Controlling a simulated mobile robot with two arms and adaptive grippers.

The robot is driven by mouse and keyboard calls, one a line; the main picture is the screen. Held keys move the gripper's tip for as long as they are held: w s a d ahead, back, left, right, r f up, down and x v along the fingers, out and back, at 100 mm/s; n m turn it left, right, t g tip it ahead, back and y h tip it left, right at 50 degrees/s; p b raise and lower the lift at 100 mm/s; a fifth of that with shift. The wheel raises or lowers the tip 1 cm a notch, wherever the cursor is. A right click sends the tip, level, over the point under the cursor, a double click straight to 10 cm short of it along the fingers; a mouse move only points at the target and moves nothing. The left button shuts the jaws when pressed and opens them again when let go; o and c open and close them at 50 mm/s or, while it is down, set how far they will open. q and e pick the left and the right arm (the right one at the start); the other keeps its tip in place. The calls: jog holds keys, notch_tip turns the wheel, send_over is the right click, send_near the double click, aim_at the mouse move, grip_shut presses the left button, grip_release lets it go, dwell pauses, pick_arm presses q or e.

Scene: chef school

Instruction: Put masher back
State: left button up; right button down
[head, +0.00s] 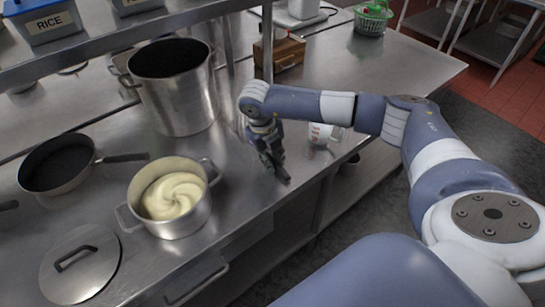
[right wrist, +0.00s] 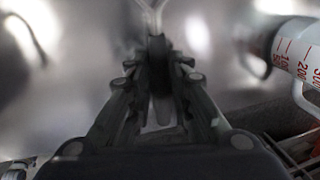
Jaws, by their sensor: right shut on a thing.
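My right gripper (head: 273,165) reaches down close to the steel counter, right of the pot of mash. In the right wrist view the gripper (right wrist: 158,95) is shut on the dark handle of the masher (right wrist: 157,55). The masher's pale metal wires fork out at the top edge of that view, and its head is out of frame. In the head view the masher cannot be told apart from the dark fingers. The pot (head: 170,230) holds smooth, swirled pale mash (head: 171,195). My left gripper is not in view.
A measuring cup (head: 321,134) with red marks stands right of my gripper, close by in the right wrist view (right wrist: 300,62). A tall pot (head: 180,95), a frying pan (head: 57,165) and a lid (head: 80,264) lie left. A shelf post (head: 267,45) stands behind. The counter's front edge is near.

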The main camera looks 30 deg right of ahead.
jog(key=shift+f, duration=0.15)
jog(key=c, duration=1.5)
grip_release()
jog(key=shift+o, duration=0.2)
jog(key=shift+a+r+b, duration=0.15)
jog(key=shift+r+b, duration=0.15)
jog(key=shift+r, duration=0.15)
jog(key=r+b, duration=0.2)
jog(key=r, duration=0.1)
jog(key=shift+s+a, duration=0.1)
jog(key=shift+a, duration=0.25)
notch_tip(320, 180, up, 7)
jog(key=a+b, duration=0.1)
jog(key=shift+s+a+f, duration=0.15)
jog(key=shift+s, duration=0.05)
jog(key=shift+f, duration=0.1)
